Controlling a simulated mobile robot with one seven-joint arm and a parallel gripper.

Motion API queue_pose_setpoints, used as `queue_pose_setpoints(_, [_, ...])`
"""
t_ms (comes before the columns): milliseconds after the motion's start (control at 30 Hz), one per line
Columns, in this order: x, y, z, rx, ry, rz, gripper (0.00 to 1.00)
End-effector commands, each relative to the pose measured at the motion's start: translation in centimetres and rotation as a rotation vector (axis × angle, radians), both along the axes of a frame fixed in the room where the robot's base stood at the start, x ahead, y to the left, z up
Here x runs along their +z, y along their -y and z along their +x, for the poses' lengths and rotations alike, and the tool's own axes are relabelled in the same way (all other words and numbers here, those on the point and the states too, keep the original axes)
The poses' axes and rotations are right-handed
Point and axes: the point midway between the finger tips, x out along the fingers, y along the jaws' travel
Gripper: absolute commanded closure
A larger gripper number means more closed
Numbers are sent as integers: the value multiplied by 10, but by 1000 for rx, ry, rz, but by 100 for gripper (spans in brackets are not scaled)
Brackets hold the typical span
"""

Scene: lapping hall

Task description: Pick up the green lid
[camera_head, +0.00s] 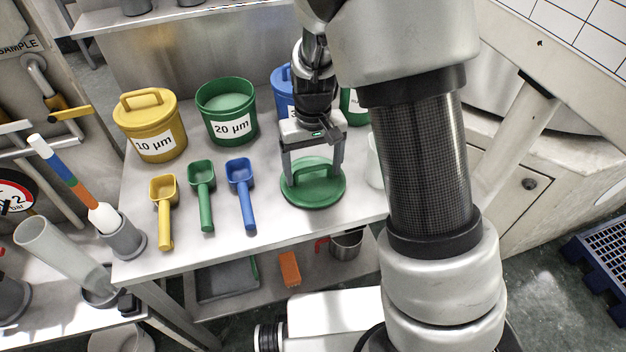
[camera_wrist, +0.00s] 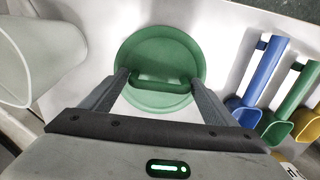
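The green lid (camera_head: 318,198) lies flat on the metal table with its loop handle upward. It also shows in the wrist view (camera_wrist: 160,48). My gripper (camera_head: 313,176) is over it, pointing down, with its two fingers wide apart at either end of the handle. In the wrist view my gripper (camera_wrist: 160,80) has the handle between its fingertips; I cannot tell whether they touch it. The open green 20 µm bucket (camera_head: 227,112) stands behind and to the left.
A yellow lidded bucket (camera_head: 150,126) stands at left. A blue bucket (camera_head: 281,92) is partly hidden behind my arm. Yellow (camera_head: 164,208), green (camera_head: 204,196) and blue (camera_head: 242,194) scoops lie left of the lid. A whitish cup (camera_wrist: 32,58) stands close beside the lid.

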Motion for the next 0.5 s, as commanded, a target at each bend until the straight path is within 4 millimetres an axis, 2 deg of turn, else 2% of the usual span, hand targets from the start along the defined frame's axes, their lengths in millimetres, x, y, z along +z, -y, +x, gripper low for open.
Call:
queue_pose_setpoints(33, [0, 0, 0, 0, 0, 0, 28])
queue_pose_setpoints(200, [0, 0, 0, 0, 0, 0, 54])
queue_pose_setpoints(400, [1, 0, 0, 0, 0, 0, 54])
queue_pose_setpoints(500, [8, 0, 0, 1, 1, 0, 54])
